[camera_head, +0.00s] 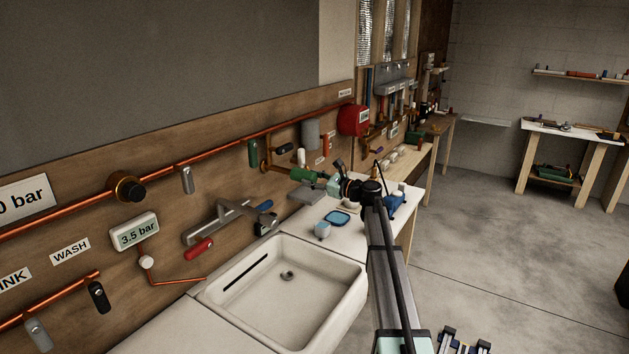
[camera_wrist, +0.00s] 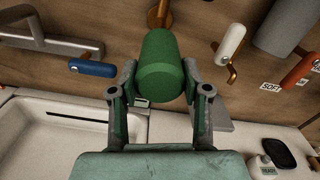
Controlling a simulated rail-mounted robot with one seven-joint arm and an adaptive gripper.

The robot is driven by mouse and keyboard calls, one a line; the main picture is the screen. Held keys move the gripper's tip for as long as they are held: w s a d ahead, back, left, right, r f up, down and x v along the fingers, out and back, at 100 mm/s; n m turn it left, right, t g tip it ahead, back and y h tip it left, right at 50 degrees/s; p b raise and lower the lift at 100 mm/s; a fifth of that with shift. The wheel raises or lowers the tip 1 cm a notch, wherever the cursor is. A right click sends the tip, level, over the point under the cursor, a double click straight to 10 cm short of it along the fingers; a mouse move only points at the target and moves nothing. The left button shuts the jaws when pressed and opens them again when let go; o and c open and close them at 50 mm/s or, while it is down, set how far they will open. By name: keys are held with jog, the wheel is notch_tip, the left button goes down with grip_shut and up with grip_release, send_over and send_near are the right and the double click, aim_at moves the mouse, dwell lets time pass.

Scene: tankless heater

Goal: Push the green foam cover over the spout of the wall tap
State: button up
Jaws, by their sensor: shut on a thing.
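The green foam cover (camera_wrist: 160,68) is a short cylinder between the two fingers of my gripper (camera_wrist: 162,84) in the wrist view. My gripper is shut on its near part. In the head view the cover (camera_head: 302,174) and my gripper (camera_head: 322,179) are close to the wooden wall panel. A brass fitting (camera_wrist: 159,14), which looks like the wall tap, shows right behind the cover's far end, in line with it. The cover hides the front of this fitting, so I cannot tell whether the spout's mouth is inside the cover or just apart from it.
The large grey mixer tap (camera_head: 228,218) with blue and red handles stands left of my gripper, above the white sink (camera_head: 285,290). A white-handled tap (camera_wrist: 230,43) and a grey cylinder (camera_wrist: 286,27) are to the right on the wall. A blue dish (camera_head: 338,217) lies on the counter below.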

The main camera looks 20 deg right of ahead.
aim_at(305, 177)
jog(key=shift+x, duration=1.55)
jog(key=o, duration=1)
jog(key=v, duration=1.2)
